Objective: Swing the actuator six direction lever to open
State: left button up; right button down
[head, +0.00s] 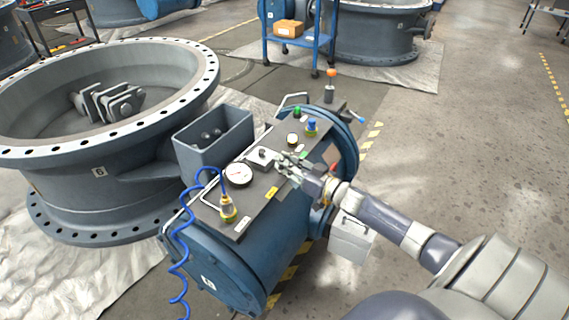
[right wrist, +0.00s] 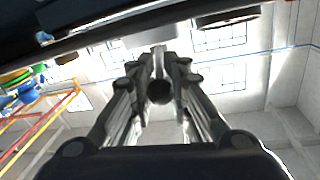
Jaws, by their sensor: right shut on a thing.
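The actuator is a blue cylinder (head: 277,258) with a dark top panel (head: 215,213). A pale block (head: 261,158) with a small dark fitting sits mid-panel; I cannot tell for sure whether that fitting is the direction lever. My right gripper (head: 283,164) is just right of this block, low over the panel. In the right wrist view its fingers (right wrist: 159,72) are closed in on a dark round knob (right wrist: 159,92), likely the lever's end. My left gripper is in neither view.
A pressure gauge (head: 237,175), a yellow fitting with a coiled blue hose (head: 183,245), and green and blue-topped fittings (head: 311,128) stand on the panel. A grey open box (head: 213,141) and large flanged valve (head: 60,185) stand left. Floor at right is clear.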

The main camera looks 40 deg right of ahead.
jog(key=shift+d+r, duration=0.1)
jog(key=shift+r, duration=0.05)
jog(key=c, duration=1.7)
grip_release()
jog(key=v, duration=1.2)
